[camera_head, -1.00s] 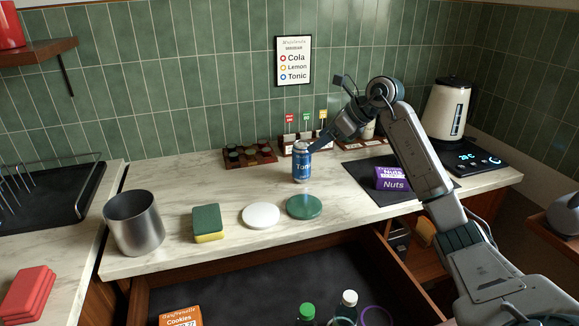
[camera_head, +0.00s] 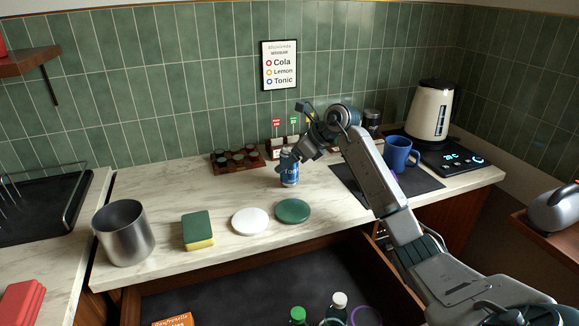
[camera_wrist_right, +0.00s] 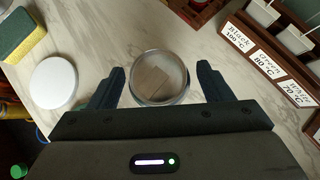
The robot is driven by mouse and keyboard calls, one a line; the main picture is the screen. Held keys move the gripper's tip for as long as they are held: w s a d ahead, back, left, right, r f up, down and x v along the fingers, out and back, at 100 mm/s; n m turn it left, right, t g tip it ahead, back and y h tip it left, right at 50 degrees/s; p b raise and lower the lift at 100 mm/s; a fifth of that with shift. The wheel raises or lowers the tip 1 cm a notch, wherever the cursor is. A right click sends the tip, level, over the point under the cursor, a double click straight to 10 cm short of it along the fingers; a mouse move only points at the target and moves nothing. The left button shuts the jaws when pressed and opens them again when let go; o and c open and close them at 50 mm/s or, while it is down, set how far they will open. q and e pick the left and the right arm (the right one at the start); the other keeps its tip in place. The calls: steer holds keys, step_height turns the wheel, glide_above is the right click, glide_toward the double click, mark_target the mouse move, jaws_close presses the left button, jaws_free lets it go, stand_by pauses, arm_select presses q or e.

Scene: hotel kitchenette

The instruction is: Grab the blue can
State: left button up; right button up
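The blue can (camera_head: 289,175), with "Tonic"-like lettering, stands upright on the marble counter (camera_head: 160,185). My right gripper (camera_head: 289,158) reaches it from the upper right and partly hides its top. In the right wrist view, the round silvery top of the can (camera_wrist_right: 160,78) lies between the two fingers of my right gripper (camera_wrist_right: 160,84). The fingers are apart, with narrow gaps visible on both sides of the can. My left gripper is not in view.
White (camera_head: 250,221) and green (camera_head: 292,211) discs, a sponge (camera_head: 198,230) and a metal canister (camera_head: 123,233) stand left of and before the can. A rack of pods (camera_head: 237,160) is behind. A blue mug (camera_head: 400,152) and kettle (camera_head: 430,115) stand right. An open drawer (camera_head: 270,275) lies below.

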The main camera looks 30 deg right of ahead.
steer(key=c, duration=1.1)
steer(key=shift+r, duration=0.15)
